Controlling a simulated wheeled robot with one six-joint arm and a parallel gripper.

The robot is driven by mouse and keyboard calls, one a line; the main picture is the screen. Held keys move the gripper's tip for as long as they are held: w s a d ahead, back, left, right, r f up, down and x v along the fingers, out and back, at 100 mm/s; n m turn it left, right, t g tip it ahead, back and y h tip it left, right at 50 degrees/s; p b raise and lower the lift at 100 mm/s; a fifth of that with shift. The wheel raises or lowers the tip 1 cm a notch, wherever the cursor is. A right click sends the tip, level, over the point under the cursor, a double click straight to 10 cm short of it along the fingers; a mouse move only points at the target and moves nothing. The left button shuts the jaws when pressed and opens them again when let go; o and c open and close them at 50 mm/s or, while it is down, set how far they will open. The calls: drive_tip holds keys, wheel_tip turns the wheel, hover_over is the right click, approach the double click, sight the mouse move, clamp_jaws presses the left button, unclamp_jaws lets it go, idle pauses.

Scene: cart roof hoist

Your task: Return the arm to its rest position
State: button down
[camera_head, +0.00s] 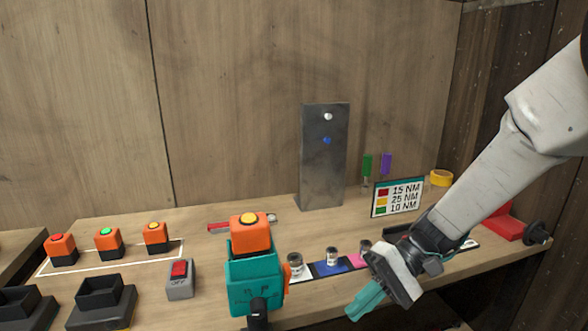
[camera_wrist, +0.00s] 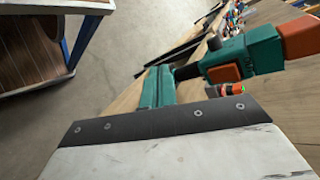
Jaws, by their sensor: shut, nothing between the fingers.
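My arm reaches in from the right in the head view, its grey links slanting down to the left. My gripper (camera_head: 366,302) hangs near the front edge of the bench, with its teal fingers pointing down and to the left. The fingers are together and hold nothing. In the wrist view my gripper (camera_wrist: 157,88) also shows its teal fingers side by side. A teal and orange power tool (camera_head: 254,277) stands to the left of my gripper, apart from it. It also shows in the wrist view (camera_wrist: 245,55).
The wooden bench (camera_head: 215,275) carries orange blocks with coloured buttons at left, a switch box (camera_head: 180,279), a coloured strip with small metal parts (camera_head: 328,267), a grey upright plate (camera_head: 323,165), a torque sign (camera_head: 397,197), yellow tape (camera_head: 440,178) and a red item (camera_head: 500,226). Wooden walls stand behind.

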drive_tip(key=s+d+r+t+h, duration=0.3)
drive_tip(key=s+d+r+h, duration=0.1)
drive_tip(key=s+d, duration=0.3)
drive_tip(key=s+d+r+t+h, duration=0.4)
drive_tip(key=s+d+r+h, duration=0.1)
drive_tip(key=s+d+h, duration=0.1)
drive_tip(key=shift+s+d+r+m+t+h, duration=0.3)
drive_tip(key=shift+d+h, duration=0.3)
drive_tip(key=shift+d, duration=0.4)
drive_tip(key=shift+a+f, duration=0.1)
idle(0.6)
